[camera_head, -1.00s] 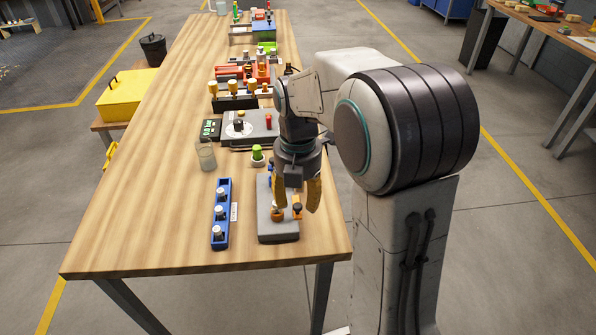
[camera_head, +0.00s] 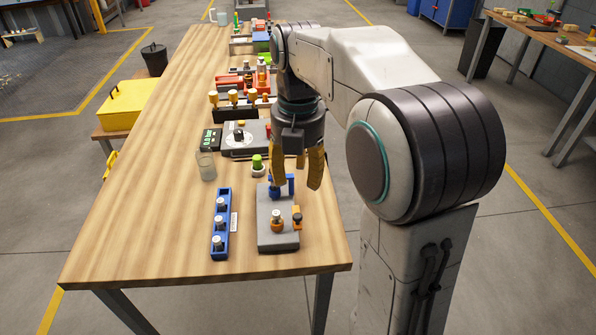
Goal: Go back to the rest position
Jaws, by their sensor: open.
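My gripper (camera_head: 297,181) is open and empty, with its yellow fingers pointing down above the far end of a grey block fixture (camera_head: 278,238) on the wooden table. The fixture carries a blue part (camera_head: 290,183) at its far end, an orange-brown part (camera_head: 277,222) in its middle and a small orange and dark part (camera_head: 297,220) on its right side. My gripper stands clear of the orange-brown part. My arm hides some of the table's right edge and the things behind it.
A blue rack (camera_head: 220,225) with several silver-topped pieces lies left of the fixture. A glass (camera_head: 207,167), a green-topped piece (camera_head: 257,163) and a grey device with a dial (camera_head: 238,138) stand behind. The table's front left (camera_head: 140,240) is bare.

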